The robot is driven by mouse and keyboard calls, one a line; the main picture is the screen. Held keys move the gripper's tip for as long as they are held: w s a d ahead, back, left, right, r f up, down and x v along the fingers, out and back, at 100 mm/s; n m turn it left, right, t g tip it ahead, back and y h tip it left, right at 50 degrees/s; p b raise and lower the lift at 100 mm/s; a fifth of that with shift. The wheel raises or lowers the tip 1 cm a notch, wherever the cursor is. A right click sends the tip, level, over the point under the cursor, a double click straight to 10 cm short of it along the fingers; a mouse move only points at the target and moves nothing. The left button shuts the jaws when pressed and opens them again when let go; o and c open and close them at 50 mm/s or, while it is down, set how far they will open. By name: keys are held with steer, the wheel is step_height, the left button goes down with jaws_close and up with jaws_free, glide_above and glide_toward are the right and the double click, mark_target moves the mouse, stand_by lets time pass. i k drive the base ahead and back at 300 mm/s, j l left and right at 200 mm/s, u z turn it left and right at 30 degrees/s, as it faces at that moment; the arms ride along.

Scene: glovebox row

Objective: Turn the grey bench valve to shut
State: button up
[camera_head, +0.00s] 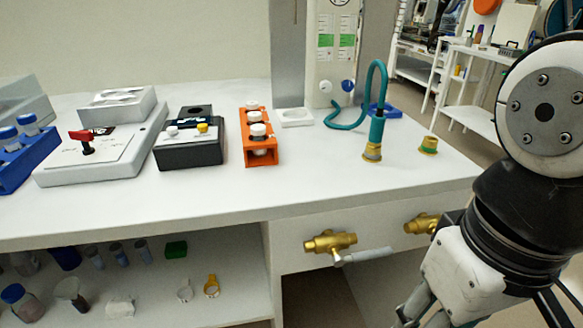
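A brass valve (330,241) is mounted on the front panel under the white bench top. Its grey lever (367,256) points to the right, roughly level and nearly in line with the brass body. A second brass valve (421,223) sits farther right on the same panel, and my arm partly covers it, so I cannot see its lever. My gripper (424,318) is at the bottom edge of the view, pointing down, right of and below the grey lever and apart from it. Its fingertips are cut off by the frame, so its opening cannot be told.
The bench top (330,180) carries a grey box with a red knob (86,140), a dark device (188,143), an orange rack (260,150) and a teal hose tap (374,130). A lower shelf (150,285) at left holds jars and small items. White shelving stands behind at right.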

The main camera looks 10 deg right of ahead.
mark_target(338, 261)
steer(key=k+l, duration=0.1)
steer(key=l, duration=0.25)
steer(key=k+l, duration=0.1)
steer(key=l, duration=0.2)
steer(key=k+l, duration=0.1)
steer(key=l, duration=0.25)
steer(key=k+l, duration=0.1)
steer(key=l, duration=0.25)
steer(key=u, duration=0.05)
